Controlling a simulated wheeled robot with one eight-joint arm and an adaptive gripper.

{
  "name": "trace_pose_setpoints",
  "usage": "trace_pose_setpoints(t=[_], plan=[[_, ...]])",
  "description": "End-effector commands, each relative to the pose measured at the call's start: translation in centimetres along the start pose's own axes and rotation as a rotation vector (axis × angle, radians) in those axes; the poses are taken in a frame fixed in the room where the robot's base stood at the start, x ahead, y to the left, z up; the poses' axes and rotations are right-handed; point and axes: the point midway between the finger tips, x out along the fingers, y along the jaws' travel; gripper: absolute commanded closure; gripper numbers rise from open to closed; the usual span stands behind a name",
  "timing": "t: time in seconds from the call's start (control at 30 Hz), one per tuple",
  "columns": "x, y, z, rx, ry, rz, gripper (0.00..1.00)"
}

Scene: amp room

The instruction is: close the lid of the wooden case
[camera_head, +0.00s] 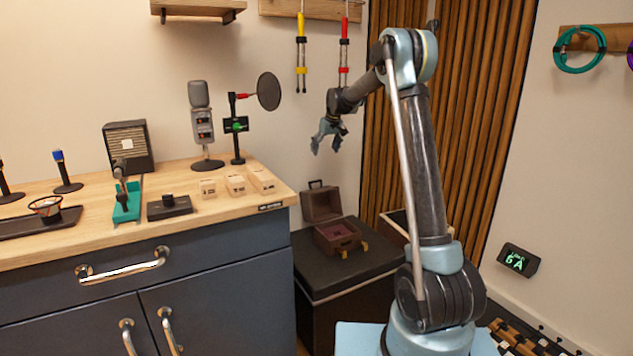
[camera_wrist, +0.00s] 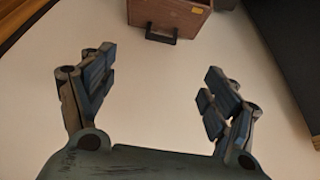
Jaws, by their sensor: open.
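The wooden case (camera_head: 338,238) is small and brown. It stands on a low dark cabinet right of the workbench in the head view. Its lid (camera_head: 322,204) stands raised at the back, so the case is open and its reddish inside shows. Two yellowish latches show at its front. My gripper (camera_head: 327,148) is open and empty, above the case and apart from it. In the wrist view, a brown wooden panel with a dark handle, seemingly the lid (camera_wrist: 170,17), shows at the top edge, beyond the open fingers (camera_wrist: 160,65). The rest of the case is cut off there.
The low dark cabinet (camera_head: 318,276) bears the case and has bare top around it. The workbench (camera_head: 100,222) at left holds a microphone (camera_head: 201,118), a speaker (camera_head: 128,146) and wooden blocks (camera_head: 236,184). An open wooden box (camera_head: 396,224) stands beside the cabinet.

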Motion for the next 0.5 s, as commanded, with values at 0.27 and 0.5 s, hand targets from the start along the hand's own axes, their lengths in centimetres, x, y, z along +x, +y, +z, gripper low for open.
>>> trace_pose_setpoints(t=[0.27,0.5], plan=[[2.2,-0.3,-1.3,-0.013,0.005,-0.004,0.20],[5.6,-0.3,-1.3,-0.014,0.004,-0.004,0.20]])
